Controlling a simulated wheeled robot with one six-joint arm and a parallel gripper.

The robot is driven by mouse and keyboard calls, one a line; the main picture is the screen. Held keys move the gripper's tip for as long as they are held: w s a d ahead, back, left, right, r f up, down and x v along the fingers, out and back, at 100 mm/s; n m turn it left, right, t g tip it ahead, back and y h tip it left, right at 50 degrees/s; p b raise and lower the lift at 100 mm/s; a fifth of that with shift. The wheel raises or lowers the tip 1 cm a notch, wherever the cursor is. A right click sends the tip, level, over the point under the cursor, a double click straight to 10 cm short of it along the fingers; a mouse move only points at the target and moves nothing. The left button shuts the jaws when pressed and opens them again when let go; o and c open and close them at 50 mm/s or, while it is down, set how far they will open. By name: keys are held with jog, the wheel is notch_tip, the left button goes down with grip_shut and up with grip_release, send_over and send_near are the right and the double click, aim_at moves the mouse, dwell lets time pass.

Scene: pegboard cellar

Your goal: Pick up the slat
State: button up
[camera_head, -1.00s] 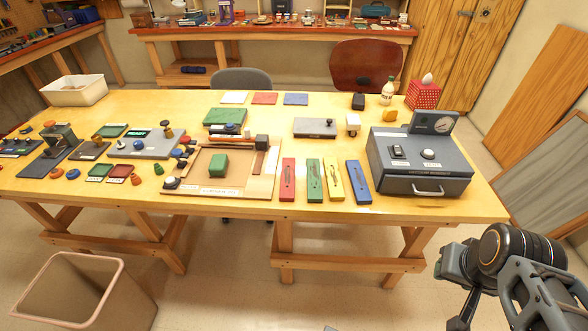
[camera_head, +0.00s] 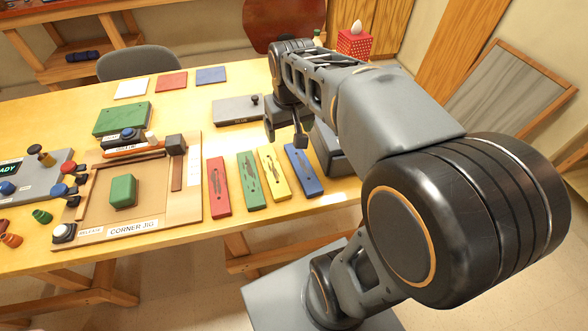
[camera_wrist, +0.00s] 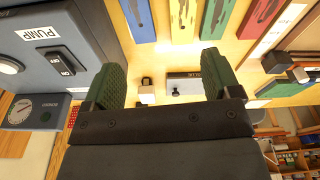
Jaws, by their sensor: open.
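Long narrow coloured pieces lie side by side on the table: red (camera_head: 218,188), green (camera_head: 250,181), yellow (camera_head: 273,174) and blue (camera_head: 302,169). A thin brown wooden strip (camera_head: 177,174) lies on the right side of the corner jig (camera_head: 155,222). I cannot tell which of these is the slat. My gripper (camera_head: 285,132) is above the table, just behind the blue piece, partly hidden by my arm. In the wrist view its green-padded fingers (camera_wrist: 162,62) are wide apart with nothing between them. The blue piece (camera_wrist: 138,18) and yellow piece (camera_wrist: 187,18) show beyond the fingertips.
A grey box labelled PUMP (camera_wrist: 40,40) stands close beside my gripper, mostly hidden by my arm in the head view. A grey flat plate (camera_head: 236,110) and a green box (camera_head: 122,118) sit further back. A green block (camera_head: 123,190) sits in the jig.

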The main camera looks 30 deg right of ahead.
jog(key=w+d+f+g+b, duration=0.25)
jog(key=w+d+f, duration=0.2)
jog(key=w, duration=0.35)
jog(key=shift+t, duration=0.35)
jog(key=f, duration=0.2)
jog(key=f+b, duration=0.1)
jog(key=d+f, duration=0.1)
jog(key=f, duration=0.1)
jog(key=shift+w+f+b, duration=0.25)
jog(key=shift+f+b, duration=0.05)
jog(key=shift+b, duration=0.1)
jog(key=shift+s+a+f+b, duration=0.1)
jog(key=shift+f+b, duration=0.25)
jog(key=shift+f, duration=2.95)
jog(key=c, duration=1.1)
